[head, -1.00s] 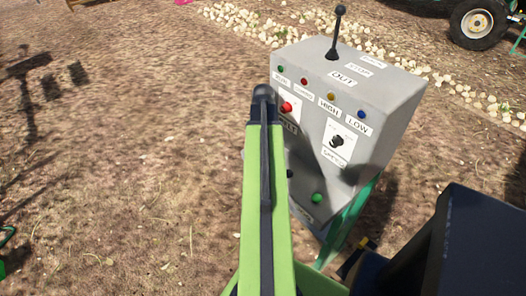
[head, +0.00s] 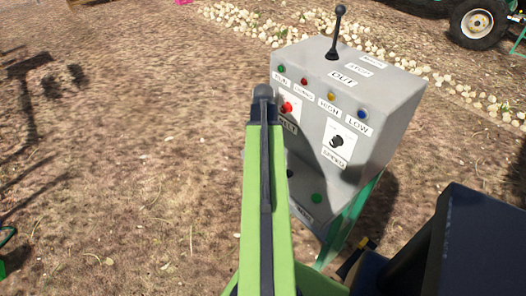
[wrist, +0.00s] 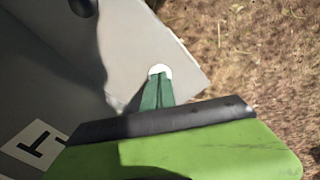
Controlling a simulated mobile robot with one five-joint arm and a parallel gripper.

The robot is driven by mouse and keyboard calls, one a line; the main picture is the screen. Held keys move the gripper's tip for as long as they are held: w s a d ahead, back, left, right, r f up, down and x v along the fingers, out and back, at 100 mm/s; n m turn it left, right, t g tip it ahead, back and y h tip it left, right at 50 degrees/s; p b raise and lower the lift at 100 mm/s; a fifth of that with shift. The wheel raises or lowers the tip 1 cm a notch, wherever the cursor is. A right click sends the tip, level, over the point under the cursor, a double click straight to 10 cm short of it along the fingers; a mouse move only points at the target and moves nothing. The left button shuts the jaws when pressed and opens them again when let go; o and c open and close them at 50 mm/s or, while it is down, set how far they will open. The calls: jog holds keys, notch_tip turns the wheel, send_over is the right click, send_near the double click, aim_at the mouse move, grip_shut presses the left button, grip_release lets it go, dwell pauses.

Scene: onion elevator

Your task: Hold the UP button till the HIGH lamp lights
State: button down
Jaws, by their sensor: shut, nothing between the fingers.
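A grey control box (head: 375,100) stands right of centre in the head view. The HIGH lamp (head: 331,97) on its upper face is amber, with no clear glow. No UP label is readable. In the wrist view, my gripper's dark green fingers (wrist: 159,76) are shut and empty. Their tips overlap a white round part (wrist: 161,70) near an edge of the grey panel (wrist: 130,45). I cannot tell whether they touch it or whether it is the UP button. In the head view, my arm hides my gripper and part of the panel.
The box carries a black lever (head: 338,30) on top, a red button (head: 287,107), a SPEED knob (head: 336,141) and a green button (head: 317,198) low down. Pale stones (head: 240,20) and a wheel (head: 477,23) lie behind. Bare ground is open at the left.

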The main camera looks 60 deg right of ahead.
jog(key=shift+r, duration=0.1)
dwell(0.3)
notch_tip(320, 180, up, 7)
jog(key=p, duration=0.7)
dwell(0.4)
